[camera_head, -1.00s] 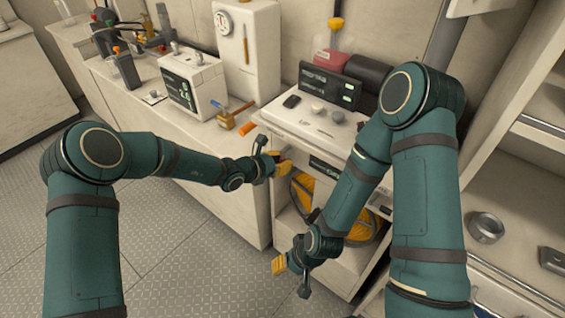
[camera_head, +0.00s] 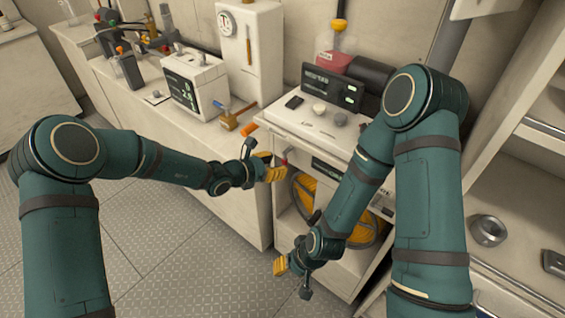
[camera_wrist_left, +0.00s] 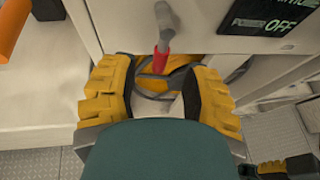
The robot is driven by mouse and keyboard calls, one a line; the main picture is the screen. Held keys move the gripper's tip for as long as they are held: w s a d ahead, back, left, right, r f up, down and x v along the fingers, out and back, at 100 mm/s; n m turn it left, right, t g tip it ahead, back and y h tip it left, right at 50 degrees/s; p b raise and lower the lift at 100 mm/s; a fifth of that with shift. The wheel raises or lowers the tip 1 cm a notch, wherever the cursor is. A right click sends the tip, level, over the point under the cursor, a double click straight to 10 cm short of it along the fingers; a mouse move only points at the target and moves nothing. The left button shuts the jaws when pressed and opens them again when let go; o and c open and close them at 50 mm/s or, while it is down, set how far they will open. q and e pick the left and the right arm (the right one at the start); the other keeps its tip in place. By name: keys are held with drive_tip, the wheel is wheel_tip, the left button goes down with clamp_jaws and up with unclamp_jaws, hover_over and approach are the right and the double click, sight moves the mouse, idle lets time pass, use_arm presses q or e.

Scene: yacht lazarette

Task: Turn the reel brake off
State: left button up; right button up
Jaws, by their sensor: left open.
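The brake lever shows in the left wrist view as a grey shaft with a red tip (camera_wrist_left: 160,60), hanging down from the cabinet front. In the head view its red end (camera_head: 285,158) is beside my left gripper (camera_head: 268,168). That gripper (camera_wrist_left: 160,95) is open, with its yellow pads either side of and below the red tip, not closed on it. The reel (camera_head: 305,195), with yellow windings, sits in the open cabinet below. A dark panel (camera_wrist_left: 268,20) on the cabinet front reads OFF. My right gripper (camera_head: 288,268) hangs low in front of the cabinet; its opening is unclear.
The cabinet top (camera_head: 310,125) carries knobs and a dark display (camera_head: 332,86). A metal ring (camera_head: 487,230) sits on the right shelf. The floor in front is clear.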

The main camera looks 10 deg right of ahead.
use_arm(q)
drive_tip(key=v, duration=0.7)
drive_tip(key=shift+s+a, duration=0.2)
drive_tip(key=shift+a, duration=0.1)
drive_tip(key=shift+r, duration=0.1)
drive_tip(key=s+a+f+m+g+y, duration=0.2)
drive_tip(key=s+a+f+m+y, duration=0.2)
drive_tip(key=s+a+f+m, duration=0.3)
drive_tip(key=s+a+f+m+g+y, duration=0.2)
drive_tip(key=s+a+f+m+y, duration=0.2)
drive_tip(key=s+a+f+m, duration=0.3)
drive_tip(key=s+f+m, duration=0.3)
drive_tip(key=s+m, duration=0.4)
drive_tip(key=s, duration=0.1)
drive_tip(key=shift+a+m, duration=0.2)
drive_tip(key=shift+m, duration=0.1)
